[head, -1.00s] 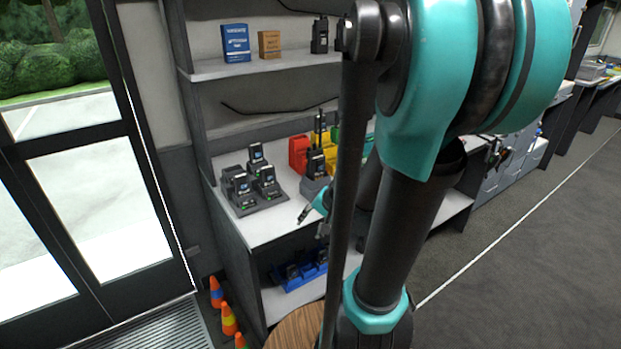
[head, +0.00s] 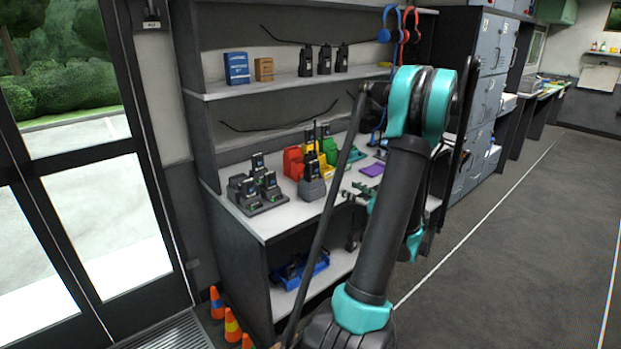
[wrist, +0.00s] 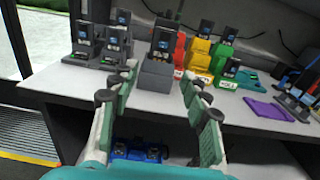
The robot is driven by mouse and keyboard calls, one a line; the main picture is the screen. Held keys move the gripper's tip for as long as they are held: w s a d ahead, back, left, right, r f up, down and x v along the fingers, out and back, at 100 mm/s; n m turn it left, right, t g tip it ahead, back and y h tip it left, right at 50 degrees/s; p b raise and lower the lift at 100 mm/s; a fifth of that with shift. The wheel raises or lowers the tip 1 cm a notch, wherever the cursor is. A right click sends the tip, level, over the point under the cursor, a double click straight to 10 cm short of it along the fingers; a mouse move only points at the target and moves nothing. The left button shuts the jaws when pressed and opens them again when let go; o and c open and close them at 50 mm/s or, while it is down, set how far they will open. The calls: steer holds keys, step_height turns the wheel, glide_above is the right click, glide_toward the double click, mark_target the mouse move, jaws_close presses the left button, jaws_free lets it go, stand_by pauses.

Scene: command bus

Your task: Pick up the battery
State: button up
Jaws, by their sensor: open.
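I cannot tell for certain which thing is the battery. Black units with small screens stand upright in grey charger bases (head: 258,203) at the left of the white counter; they also show in the wrist view (wrist: 85,52). Another black unit (wrist: 164,38) stands in a single grey base (wrist: 156,74), straight ahead between my fingers in the wrist view. A blue tray (head: 308,271) with dark items sits on the lower shelf, also low in the wrist view (wrist: 120,152). My gripper (wrist: 160,82) is open and empty, in front of the counter edge.
Red (head: 292,163), yellow (head: 325,168) and green (head: 329,148) holders stand mid-counter, with a purple pad (head: 372,169) to their right. An upper shelf (head: 300,84) overhangs the counter. Orange cones (head: 232,325) stand on the floor at the left. Open floor lies at right.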

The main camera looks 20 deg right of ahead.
glide_toward(317, 169)
steer(key=w+a, duration=0.1)
steer(key=a, duration=0.1)
steer(key=shift+w+d+x, duration=0.1)
steer(key=shift+d+x, duration=0.1)
steer(key=shift+x, duration=0.85)
steer(key=shift+w+d+x, duration=0.1)
steer(key=shift+d+x, duration=0.15)
steer(key=shift+x, duration=0.75)
steer(key=shift+w+d+x, duration=0.1)
steer(key=shift+d+x, duration=0.1)
steer(key=shift+x, duration=0.85)
steer(key=shift+s+r, duration=0.1)
steer(key=shift+c, duration=0.6)
jaws_close()
